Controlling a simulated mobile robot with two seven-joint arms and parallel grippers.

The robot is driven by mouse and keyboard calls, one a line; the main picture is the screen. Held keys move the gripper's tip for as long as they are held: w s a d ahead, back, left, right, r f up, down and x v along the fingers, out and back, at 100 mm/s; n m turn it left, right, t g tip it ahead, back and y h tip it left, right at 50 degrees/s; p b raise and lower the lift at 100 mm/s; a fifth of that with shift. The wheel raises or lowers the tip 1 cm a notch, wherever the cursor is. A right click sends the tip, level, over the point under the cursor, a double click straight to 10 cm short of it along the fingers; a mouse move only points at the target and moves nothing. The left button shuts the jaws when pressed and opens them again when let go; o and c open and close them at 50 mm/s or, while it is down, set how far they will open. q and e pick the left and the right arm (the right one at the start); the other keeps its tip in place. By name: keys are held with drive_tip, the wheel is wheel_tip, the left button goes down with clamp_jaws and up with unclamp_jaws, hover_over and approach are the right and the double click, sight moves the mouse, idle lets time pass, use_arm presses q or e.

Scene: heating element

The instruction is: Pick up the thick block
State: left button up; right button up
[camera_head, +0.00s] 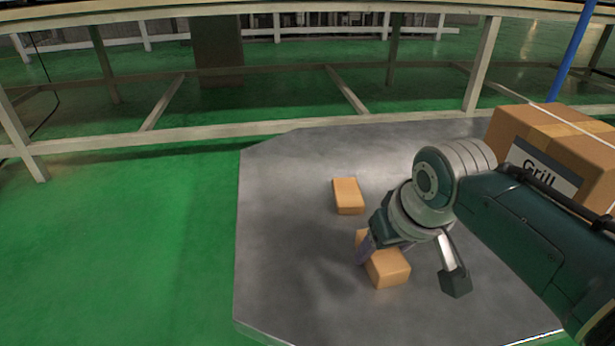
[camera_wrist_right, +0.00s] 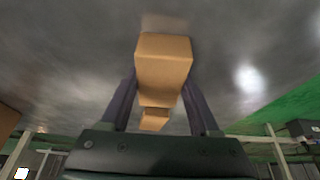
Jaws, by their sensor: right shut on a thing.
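A thick, light-brown block (camera_head: 390,268) is at the grey table's front middle in the head view. My right gripper (camera_head: 372,256) reaches it from above and is shut on it; a finger covers part of the block. In the right wrist view the same block (camera_wrist_right: 163,68) sits between the two dark fingers of my right gripper (camera_wrist_right: 160,92). I cannot tell whether it is off the table. A second, flatter-looking block (camera_head: 348,196) lies farther back, apart from the gripper. It seems to show behind the held block in the wrist view (camera_wrist_right: 155,119). My left gripper is not in view.
The grey table (camera_head: 285,220) has free room to the left of the blocks. A cardboard box marked "Grill" (camera_head: 560,125) stands at the back right, behind my right arm. A pale railing (camera_head: 200,137) runs behind the table over a green floor.

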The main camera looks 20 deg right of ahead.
drive_tip(key=shift+c, duration=0.9)
